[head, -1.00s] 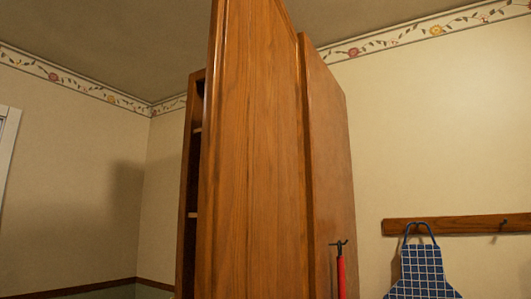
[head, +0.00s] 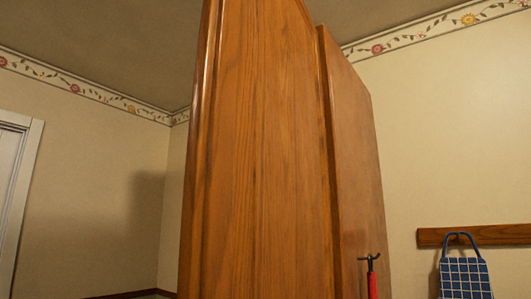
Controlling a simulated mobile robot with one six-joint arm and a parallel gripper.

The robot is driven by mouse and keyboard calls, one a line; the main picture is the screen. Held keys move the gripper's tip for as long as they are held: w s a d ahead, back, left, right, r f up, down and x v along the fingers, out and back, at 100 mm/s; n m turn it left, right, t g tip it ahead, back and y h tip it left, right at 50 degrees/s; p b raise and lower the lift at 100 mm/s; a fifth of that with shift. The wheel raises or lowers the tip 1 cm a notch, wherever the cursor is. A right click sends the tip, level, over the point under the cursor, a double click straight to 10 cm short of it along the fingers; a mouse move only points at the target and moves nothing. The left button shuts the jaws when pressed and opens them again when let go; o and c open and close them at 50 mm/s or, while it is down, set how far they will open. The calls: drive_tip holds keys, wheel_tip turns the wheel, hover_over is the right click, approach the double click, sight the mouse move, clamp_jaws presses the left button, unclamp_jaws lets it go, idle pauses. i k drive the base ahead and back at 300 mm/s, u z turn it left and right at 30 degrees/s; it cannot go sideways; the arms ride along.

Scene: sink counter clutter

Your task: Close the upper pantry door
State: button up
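The upper pantry door (head: 262,160) is a tall brown wooden panel, standing open and swung out toward me in the head view. It fills the middle of the picture and runs out of the top and bottom edges. Behind it to the right is the side wall of the pantry cabinet (head: 352,160). The door hides the pantry's inside and shelves. No handle shows on the visible face of the door. My gripper is not in view.
A red object (head: 371,283) hangs from a dark hook on the cabinet side. A blue checked apron (head: 464,277) hangs from a wooden peg rail (head: 432,237) on the right wall. A white door frame (head: 22,195) stands at the far left.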

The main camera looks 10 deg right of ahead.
sight(257, 223)
drive_tip(key=k, duration=0.9)
drive_tip(key=z, duration=0.75)
